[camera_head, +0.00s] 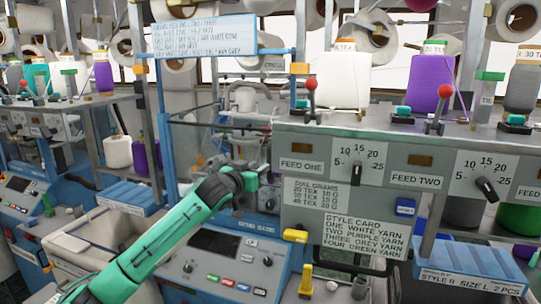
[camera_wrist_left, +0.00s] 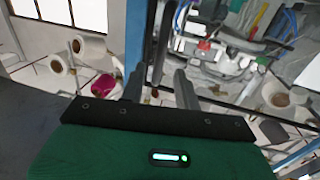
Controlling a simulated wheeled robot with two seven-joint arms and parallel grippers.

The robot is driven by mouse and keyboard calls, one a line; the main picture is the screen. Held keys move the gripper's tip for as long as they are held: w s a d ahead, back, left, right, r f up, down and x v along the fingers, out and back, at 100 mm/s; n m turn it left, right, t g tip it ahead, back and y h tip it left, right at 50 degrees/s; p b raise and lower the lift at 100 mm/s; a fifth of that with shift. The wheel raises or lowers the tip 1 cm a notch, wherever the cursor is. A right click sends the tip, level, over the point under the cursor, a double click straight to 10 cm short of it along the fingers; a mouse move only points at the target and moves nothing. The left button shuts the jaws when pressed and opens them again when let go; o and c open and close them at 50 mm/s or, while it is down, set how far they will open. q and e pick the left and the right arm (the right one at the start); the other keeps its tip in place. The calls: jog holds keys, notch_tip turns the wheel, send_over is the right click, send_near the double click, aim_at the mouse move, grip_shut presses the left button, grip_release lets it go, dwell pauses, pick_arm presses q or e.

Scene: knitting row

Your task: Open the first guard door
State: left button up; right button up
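The first guard door appears to be the clear panel with a blue frame post (camera_head: 166,150) and dark rails, in front of the left machine's workings in the head view. A blue upright (camera_wrist_left: 136,35) also shows in the wrist view, beyond my fingers, beside a dark bar. My left gripper (camera_head: 262,179) is in front of the door's right part, at the end of the green arm. In the wrist view its two grey fingers (camera_wrist_left: 161,88) stand apart with nothing clearly between them. I cannot tell whether they touch the door. My right gripper is not in view.
A control panel (camera_head: 215,262) with coloured buttons lies below my left arm. To the right is a grey feed console (camera_head: 405,140) with dials, red-knobbed levers and yarn cones above it. A style card (camera_head: 362,236) and a blue slatted tray (camera_head: 465,262) are lower right.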

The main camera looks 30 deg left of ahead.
aim_at(268, 162)
pick_arm(q)
jog(key=w+p, duration=0.1)
jog(key=w, duration=0.1)
jog(key=w+p, duration=0.1)
jog(key=w, duration=0.2)
jog(key=shift+w+a+r, duration=0.15)
jog(key=shift+w+r, duration=0.05)
jog(key=shift+w, duration=0.1)
jog(key=shift+w+f+p, duration=0.2)
jog(key=shift+w+p, duration=0.3)
jog(key=shift+w, duration=0.3)
grip_shut()
